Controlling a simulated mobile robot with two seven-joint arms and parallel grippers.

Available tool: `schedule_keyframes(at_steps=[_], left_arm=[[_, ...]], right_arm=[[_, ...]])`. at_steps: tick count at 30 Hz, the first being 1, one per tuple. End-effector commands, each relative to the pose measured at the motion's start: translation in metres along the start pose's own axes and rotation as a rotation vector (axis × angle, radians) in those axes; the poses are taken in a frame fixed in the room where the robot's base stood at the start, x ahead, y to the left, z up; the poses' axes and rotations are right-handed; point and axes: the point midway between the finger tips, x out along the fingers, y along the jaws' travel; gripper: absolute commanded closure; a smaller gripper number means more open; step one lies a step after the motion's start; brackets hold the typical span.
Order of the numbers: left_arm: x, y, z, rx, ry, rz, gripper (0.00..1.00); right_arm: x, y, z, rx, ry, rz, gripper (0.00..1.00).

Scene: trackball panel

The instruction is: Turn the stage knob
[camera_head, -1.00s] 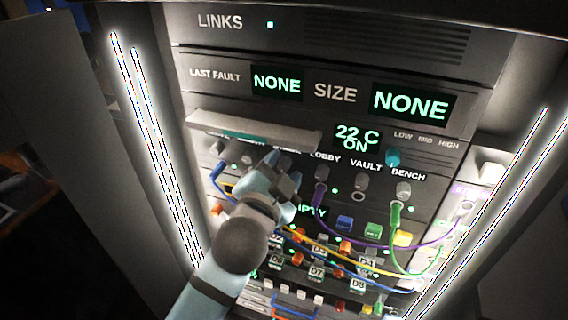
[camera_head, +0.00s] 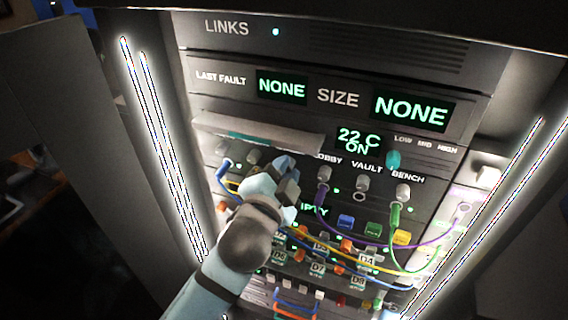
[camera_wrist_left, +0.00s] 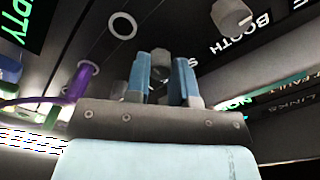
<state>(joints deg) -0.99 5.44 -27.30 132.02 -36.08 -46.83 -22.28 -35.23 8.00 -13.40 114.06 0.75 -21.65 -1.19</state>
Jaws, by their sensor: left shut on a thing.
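My left gripper (camera_head: 287,178) is at the row of grey knobs on the panel, just left of the knob under LOBBY (camera_head: 324,175). In the left wrist view its two blue fingers (camera_wrist_left: 163,80) are closed around a grey knob (camera_wrist_left: 161,62). The label beside it is mostly covered, with only an S readable; it fits the stage knob. In the head view the gripper hides this knob. A grey knob by BOOTH (camera_wrist_left: 232,15) stands apart from the fingers. My right gripper is not in view.
A pale shelf-like bar (camera_head: 258,135) juts out above the knobs. A purple cable (camera_head: 345,232), a green cable (camera_head: 394,240) and yellow and blue cables hang below and around the gripper. A teal knob (camera_head: 393,159) sits under LOW MID HIGH.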

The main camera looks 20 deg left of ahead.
Motion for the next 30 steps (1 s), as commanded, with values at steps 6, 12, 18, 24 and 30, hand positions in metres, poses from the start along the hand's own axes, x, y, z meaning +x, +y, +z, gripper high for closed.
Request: schedule_keyframes(at_steps=[6, 12, 18, 24, 30], left_arm=[[0.000, -0.006, -0.004, 0.190, -0.001, 0.002, 1.00], [0.000, -0.006, -0.004, 0.380, 0.000, 0.001, 1.00], [0.000, -0.006, -0.004, 0.570, 0.000, 0.000, 1.00], [0.001, -0.005, -0.003, 0.759, 0.001, -0.002, 1.00], [0.001, -0.004, -0.002, 0.949, 0.000, -0.004, 1.00]], right_arm=[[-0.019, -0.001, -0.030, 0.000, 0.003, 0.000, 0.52], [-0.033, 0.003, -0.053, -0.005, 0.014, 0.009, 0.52], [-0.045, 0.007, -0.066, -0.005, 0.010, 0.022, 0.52], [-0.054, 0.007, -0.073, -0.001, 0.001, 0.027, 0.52], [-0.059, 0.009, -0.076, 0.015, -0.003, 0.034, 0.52]])
